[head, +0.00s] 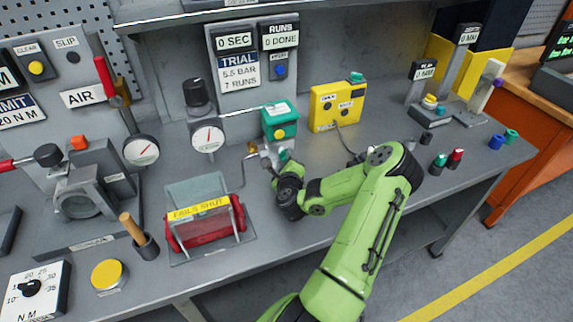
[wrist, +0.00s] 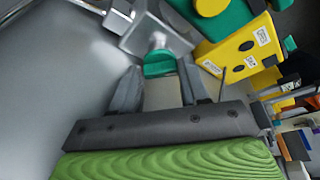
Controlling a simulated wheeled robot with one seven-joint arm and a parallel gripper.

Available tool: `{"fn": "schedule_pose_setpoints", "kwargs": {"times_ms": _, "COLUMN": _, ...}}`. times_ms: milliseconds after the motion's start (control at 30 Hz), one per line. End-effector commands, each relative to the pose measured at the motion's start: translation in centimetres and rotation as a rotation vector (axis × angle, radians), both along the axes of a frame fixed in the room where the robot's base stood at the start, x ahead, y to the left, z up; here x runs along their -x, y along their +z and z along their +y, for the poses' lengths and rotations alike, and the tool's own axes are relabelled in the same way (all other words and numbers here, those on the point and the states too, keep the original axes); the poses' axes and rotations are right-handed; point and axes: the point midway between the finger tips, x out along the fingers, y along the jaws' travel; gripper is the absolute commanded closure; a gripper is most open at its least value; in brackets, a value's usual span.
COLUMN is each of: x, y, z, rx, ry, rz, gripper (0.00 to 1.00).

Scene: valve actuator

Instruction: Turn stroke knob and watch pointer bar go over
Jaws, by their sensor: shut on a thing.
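A small green knob (wrist: 158,64) sits between my fingertips in the wrist view; I take it to be the stroke knob. My gripper (wrist: 157,74) is shut on it, and the fingers hide its sides. In the head view my gripper (head: 279,166) reaches the silver bracket below a green box (head: 280,120) with a yellow round face. The green box also shows at the top of the wrist view (wrist: 235,16). I cannot make out the pointer bar for certain in either view.
A yellow box (head: 336,106) with a cable stands right of the green box. A red cylinder in a stand (head: 205,228), marked FAILS SHUT, is left of my gripper. A round gauge (head: 208,137) stands behind.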

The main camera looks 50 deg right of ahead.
Motion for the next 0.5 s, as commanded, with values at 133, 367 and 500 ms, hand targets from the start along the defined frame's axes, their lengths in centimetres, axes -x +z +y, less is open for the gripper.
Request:
{"fn": "schedule_pose_setpoints", "kwargs": {"times_ms": 133, "x": -0.03, "y": -0.01, "z": 0.00, "rx": 0.026, "ry": -0.001, "rz": 0.013, "gripper": 0.86}}
{"fn": "schedule_pose_setpoints", "kwargs": {"times_ms": 367, "x": -0.04, "y": 0.04, "z": 0.02, "rx": 0.035, "ry": 0.000, "rz": 0.019, "gripper": 0.86}}
{"fn": "schedule_pose_setpoints", "kwargs": {"times_ms": 500, "x": -0.04, "y": 0.06, "z": 0.02, "rx": 0.035, "ry": 0.000, "rz": 0.019, "gripper": 0.86}}
